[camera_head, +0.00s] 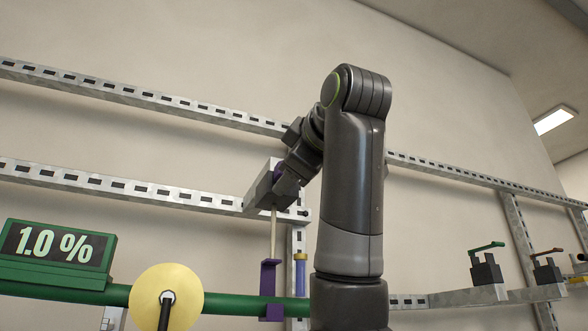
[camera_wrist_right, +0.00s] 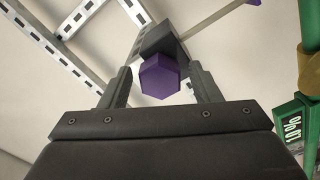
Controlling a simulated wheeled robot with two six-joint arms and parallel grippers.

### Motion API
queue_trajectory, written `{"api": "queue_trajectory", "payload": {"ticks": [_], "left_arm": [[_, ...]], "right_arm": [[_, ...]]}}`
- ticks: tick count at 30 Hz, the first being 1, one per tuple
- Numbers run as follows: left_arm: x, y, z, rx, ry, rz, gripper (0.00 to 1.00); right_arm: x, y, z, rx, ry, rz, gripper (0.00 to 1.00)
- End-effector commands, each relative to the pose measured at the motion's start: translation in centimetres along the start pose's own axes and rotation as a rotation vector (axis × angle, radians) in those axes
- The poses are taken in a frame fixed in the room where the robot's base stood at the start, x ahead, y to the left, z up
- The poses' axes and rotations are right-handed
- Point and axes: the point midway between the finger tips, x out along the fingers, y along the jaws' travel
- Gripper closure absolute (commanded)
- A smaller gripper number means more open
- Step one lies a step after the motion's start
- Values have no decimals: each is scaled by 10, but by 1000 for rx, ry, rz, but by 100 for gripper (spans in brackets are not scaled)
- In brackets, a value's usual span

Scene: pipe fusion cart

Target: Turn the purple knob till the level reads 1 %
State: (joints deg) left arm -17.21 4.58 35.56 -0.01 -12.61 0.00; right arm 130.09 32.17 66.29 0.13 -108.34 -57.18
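The green-framed display (camera_head: 54,247) reads 1.0 % in the head view. Its edge also shows at the right of the wrist view (camera_wrist_right: 291,128). The purple knob (camera_wrist_right: 160,77) is a six-sided block on a dark grey valve body (camera_wrist_right: 160,40). My right gripper (camera_wrist_right: 161,72) is open, with one finger on each side of the knob and a visible gap to both. In the head view the right gripper (camera_head: 287,180) is at the valve on the rail, and it largely hides the knob. My left gripper is in neither view.
A thin rod (camera_head: 273,235) runs from the valve down to a purple bracket (camera_head: 270,285) on the green pipe (camera_head: 225,304). A yellow disc (camera_head: 185,290) stands before the pipe. Slotted metal rails (camera_head: 110,92) cross the wall.

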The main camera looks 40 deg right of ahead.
Motion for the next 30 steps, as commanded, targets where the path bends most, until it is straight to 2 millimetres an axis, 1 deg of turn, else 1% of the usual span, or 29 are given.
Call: {"api": "queue_trajectory", "payload": {"ticks": [8, 11, 13, 17, 20, 24, 30], "left_arm": [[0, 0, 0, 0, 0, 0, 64], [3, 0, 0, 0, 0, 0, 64], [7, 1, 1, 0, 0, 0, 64], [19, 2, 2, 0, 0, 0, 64], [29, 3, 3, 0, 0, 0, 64], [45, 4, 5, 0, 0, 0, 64], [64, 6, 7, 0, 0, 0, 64]], "right_arm": [[0, 0, 0, 1, -1, 0, 40], [-5, -1, 0, 1, 0, 1, 40], [-13, -1, 1, 1, 2, 2, 40], [-38, -3, 1, 0, 4, 3, 40], [-63, -4, 2, 1, 5, 4, 40], [-92, -5, 2, 0, 3, 1, 40], [-128, -4, 2, 1, 2, 0, 40]]}}
